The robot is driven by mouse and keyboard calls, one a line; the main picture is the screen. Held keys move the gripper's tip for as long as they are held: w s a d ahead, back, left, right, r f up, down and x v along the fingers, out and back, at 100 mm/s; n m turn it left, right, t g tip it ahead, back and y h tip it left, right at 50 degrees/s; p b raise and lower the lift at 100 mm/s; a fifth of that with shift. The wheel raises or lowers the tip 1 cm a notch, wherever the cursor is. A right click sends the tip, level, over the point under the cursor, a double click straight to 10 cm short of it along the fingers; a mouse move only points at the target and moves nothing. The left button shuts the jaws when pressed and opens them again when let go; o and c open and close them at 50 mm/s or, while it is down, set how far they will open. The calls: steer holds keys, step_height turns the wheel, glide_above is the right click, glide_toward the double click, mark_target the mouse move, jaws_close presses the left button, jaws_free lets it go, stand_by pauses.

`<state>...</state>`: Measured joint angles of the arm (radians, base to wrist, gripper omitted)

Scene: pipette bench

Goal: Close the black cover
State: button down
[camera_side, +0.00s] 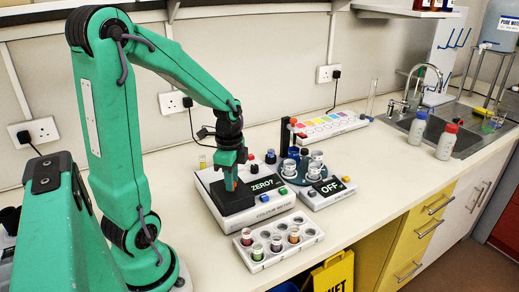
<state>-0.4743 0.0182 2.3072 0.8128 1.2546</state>
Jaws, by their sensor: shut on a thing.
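The black cover (235,203) is a dark block on the left part of the white colour meter (265,212). It looks seated flat on the meter, but I cannot tell whether it is fully down. My gripper (231,183) points straight down over the cover. The fingers partly hide this piece and the cover's back. The meter's display (265,185) reads "ZERO?".
A white rack (280,255) with several coloured vials stands in front of the meter. To the right are a box reading "OFF" (328,188) and a round holder with white cups (315,170). Bottles (446,142) stand by the sink. The bench front right is clear.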

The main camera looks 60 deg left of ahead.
steer(key=shift+d, duration=0.25)
steer(key=c, duration=1.2)
jaws_free()
steer(key=shift+a+r, duration=0.1)
steer(key=shift+r, duration=3.8)
